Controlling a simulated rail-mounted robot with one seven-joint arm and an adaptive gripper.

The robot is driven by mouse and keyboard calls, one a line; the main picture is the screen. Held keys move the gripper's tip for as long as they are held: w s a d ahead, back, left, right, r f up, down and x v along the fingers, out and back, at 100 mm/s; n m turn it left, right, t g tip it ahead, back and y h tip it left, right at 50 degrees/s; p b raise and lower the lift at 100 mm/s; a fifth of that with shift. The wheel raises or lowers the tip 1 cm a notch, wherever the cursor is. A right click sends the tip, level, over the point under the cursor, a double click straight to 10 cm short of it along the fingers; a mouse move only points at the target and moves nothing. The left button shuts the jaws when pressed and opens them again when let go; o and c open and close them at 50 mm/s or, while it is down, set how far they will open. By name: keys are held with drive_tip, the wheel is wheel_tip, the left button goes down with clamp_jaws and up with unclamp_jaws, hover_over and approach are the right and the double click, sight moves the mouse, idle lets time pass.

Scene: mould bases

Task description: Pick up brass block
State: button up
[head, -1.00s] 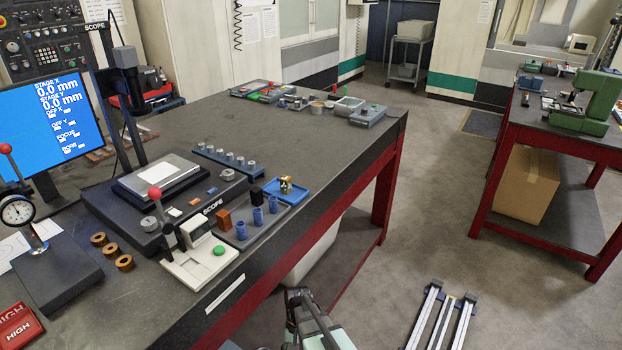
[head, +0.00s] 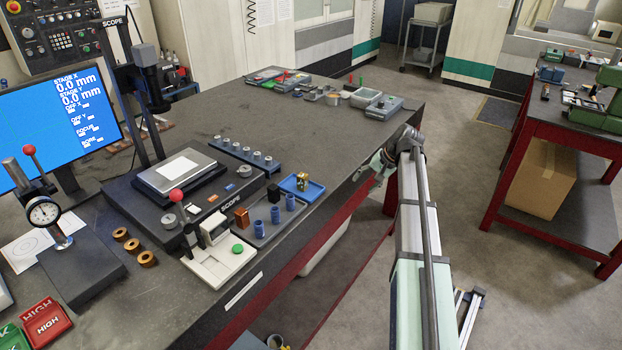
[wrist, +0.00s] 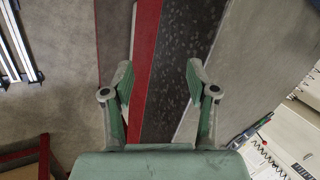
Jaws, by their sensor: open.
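A small brass block (head: 303,181) stands in the blue tray (head: 315,194) near the front edge of the dark bench in the head view. It looks gold, with a shape at its top too small to make out. My gripper (wrist: 158,80) is open and empty in the wrist view, its two green fingers apart over the bench's edge and red frame. In the head view my gripper (head: 378,166) is partly hidden by my arm, beside the bench's edge, to the right of the brass block and apart from it. The wrist view does not show the brass block.
Left of the blue tray are a grey tray with blue cylinders (head: 275,213), an orange-brown block (head: 241,217) and a small black block (head: 273,192). A rail of grey pegs (head: 244,154) lies behind. The middle of the bench (head: 330,130) is clear.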

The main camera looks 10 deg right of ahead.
wheel_tip(320, 180, up, 7)
drive_tip(key=w, duration=0.2)
wheel_tip(320, 180, up, 14)
drive_tip(key=m+g+h+b, duration=0.1)
drive_tip(key=m+g+h, duration=0.1)
drive_tip(key=g+h, duration=0.25)
hover_over(302, 175)
drive_tip(key=shift+t, duration=0.45)
drive_tip(key=f+p, duration=0.1)
drive_tip(key=f, duration=0.7)
drive_tip(key=f+p, duration=0.1)
drive_tip(key=f, duration=0.3)
drive_tip(key=shift+d+p, duration=0.25)
drive_tip(key=shift+p, duration=0.1)
drive_tip(key=shift+a+f+p, duration=0.2)
drive_tip(key=shift+f+p, duration=0.9)
drive_tip(key=shift+f, duration=1.45)
clamp_jaws()
